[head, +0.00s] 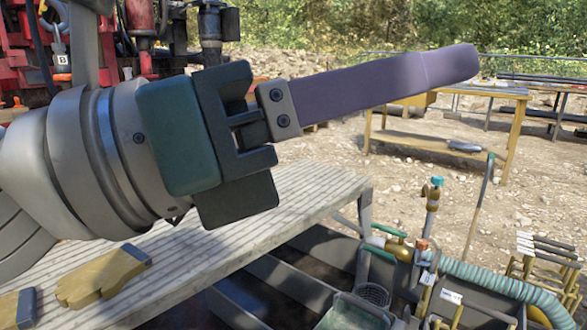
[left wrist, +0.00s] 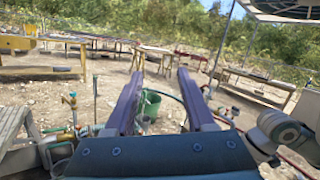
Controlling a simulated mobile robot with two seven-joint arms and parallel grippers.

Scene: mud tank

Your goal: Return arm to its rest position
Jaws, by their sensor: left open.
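My left arm comes in from the left in the head view, raised above a slatted platform. Its left gripper (head: 463,63) points right and slightly up, with long purple-grey fingers seen side-on, one covering the other. In the left wrist view the two fingers of the left gripper (left wrist: 161,75) stand apart with nothing between them. A green bucket (left wrist: 151,103) shows beyond the gap, on the ground. A pale grey rounded arm part shows at the right of the left wrist view. My right gripper is not in view.
The slatted platform (head: 309,187) holds tan gloves (head: 100,276). The dark tank (head: 290,287) lies below, with valves and a green ribbed hose (head: 497,283) at right. A wooden table (head: 432,143) stands beyond on stony ground. Red machinery (head: 85,40) is behind my arm.

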